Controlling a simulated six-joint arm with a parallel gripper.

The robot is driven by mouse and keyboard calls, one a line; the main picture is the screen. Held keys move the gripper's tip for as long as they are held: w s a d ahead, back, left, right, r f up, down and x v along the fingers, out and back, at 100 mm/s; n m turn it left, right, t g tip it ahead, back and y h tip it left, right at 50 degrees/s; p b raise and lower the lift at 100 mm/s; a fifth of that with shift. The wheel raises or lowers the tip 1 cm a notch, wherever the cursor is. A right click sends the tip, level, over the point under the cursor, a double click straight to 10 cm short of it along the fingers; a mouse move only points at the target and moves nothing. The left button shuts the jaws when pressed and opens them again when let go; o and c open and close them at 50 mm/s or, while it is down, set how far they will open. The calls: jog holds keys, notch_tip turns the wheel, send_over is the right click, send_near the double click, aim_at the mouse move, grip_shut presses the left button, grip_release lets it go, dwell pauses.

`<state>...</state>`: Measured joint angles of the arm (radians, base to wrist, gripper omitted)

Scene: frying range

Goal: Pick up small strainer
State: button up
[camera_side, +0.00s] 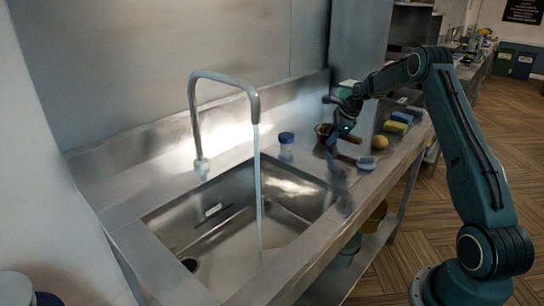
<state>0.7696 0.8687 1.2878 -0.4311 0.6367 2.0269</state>
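My gripper (331,138) is over the steel counter, right of the sink, pointing down and left. It is small and dark here, and I cannot tell whether its fingers are open or shut. A small brownish round thing (321,129) lies right by the fingers and is partly covered by them; it may be the small strainer, but I cannot tell for sure. I cannot tell whether the gripper touches it. A small grey-blue head with a thin handle (366,162) lies on the counter below and right of the gripper; it could be a strainer or a brush.
Water runs from the tap (224,79) into the steel sink (168,222). A blue-capped jar (286,149) stands behind the sink's right end. A round tan thing (380,142), a yellow sponge (395,127) and a blue sponge (402,117) lie right of the gripper.

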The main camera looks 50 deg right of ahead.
dwell(0.4)
grip_shut()
notch_tip(320, 180, up, 20)
dwell(1.0)
jog(key=shift+a, duration=0.1)
dwell(0.7)
